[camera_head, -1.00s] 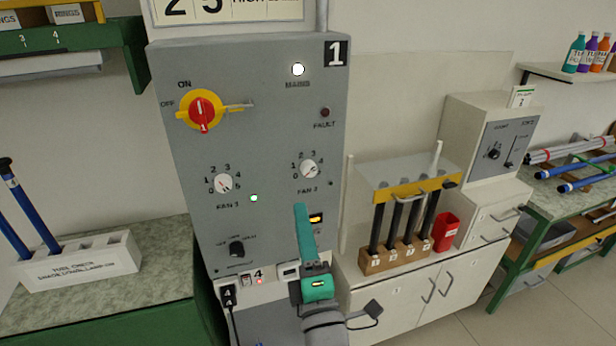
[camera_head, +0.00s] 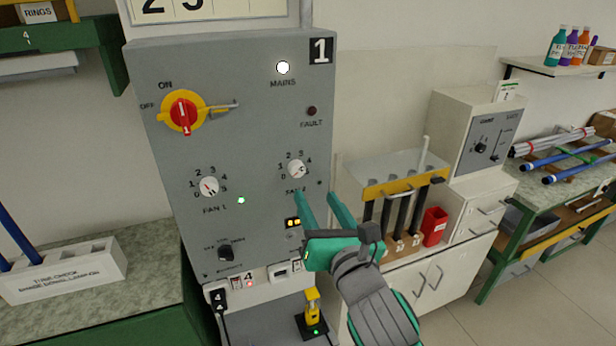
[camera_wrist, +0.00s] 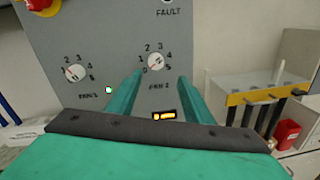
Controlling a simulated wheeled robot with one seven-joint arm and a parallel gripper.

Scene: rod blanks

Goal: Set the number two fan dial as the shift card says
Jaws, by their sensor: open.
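The number two fan dial (camera_head: 297,169) is a small round white knob on the grey panel (camera_head: 262,120), with a scale of numbers around it. It also shows in the wrist view (camera_wrist: 156,61), above and between my fingers. The exact setting its mark points to is too small to read surely. My gripper (camera_head: 315,195) is open and empty, its two teal fingers pointing up at the panel just below and right of the dial, apart from it in the picture. The shift card cannot be made out for certain; a partly cut-off white sign (camera_head: 215,8) stands above the panel.
The fan one dial (camera_head: 208,187) is to the left on the panel. The red and yellow mains switch (camera_head: 183,112) juts out above it. A small display (camera_head: 293,223) is below the fan two dial. A rod rack (camera_head: 405,190) stands on the cabinet at right.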

